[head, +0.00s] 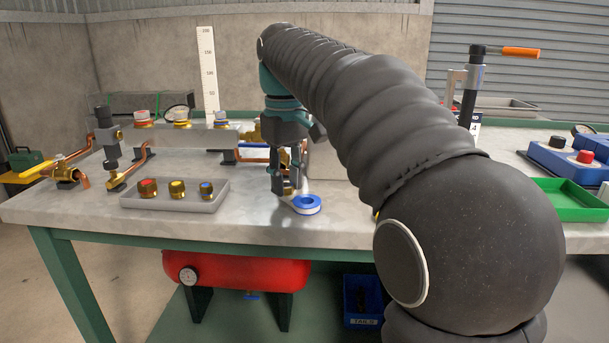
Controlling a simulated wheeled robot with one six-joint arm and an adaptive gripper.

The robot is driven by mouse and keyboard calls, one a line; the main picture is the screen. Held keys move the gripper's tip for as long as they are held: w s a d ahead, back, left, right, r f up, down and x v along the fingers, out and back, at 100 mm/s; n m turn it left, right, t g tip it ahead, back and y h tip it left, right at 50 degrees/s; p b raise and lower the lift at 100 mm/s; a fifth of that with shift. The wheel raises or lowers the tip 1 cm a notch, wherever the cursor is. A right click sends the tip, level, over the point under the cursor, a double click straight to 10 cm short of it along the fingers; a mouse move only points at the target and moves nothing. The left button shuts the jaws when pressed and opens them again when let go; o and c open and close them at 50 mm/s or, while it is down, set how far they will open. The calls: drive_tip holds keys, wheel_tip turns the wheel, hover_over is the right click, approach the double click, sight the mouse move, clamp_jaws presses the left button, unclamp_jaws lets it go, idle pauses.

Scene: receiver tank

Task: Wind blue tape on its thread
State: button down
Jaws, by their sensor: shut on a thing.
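My gripper (287,188) points down over the front middle of the bench. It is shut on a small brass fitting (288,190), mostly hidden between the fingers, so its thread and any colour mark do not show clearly. A roll of tape (307,203) with a blue ring and a white side lies flat on the bench, just right of the fingertips. A pale strip seems to reach from the roll towards the fitting; I cannot tell whether they touch.
A grey tray (205,203) left of my gripper holds three brass fittings with red, yellow and blue marks. Valves and copper pipes stand behind it. A green tray (575,208) is at the right. A red tank (235,271) is below the bench.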

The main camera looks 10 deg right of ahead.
drive_tip(key=s, duration=0.1)
drive_tip(key=s+a, duration=0.1)
drive_tip(key=s, duration=0.1)
drive_tip(key=shift+s+a+b, duration=0.2)
drive_tip(key=shift+s+b, duration=0.05)
drive_tip(key=shift+b, duration=0.1)
wheel_tip(320, 180, up, 4)
drive_tip(key=shift+w+r+p, duration=0.15)
drive_tip(key=shift+p, duration=0.3)
drive_tip(key=shift+r, duration=0.85)
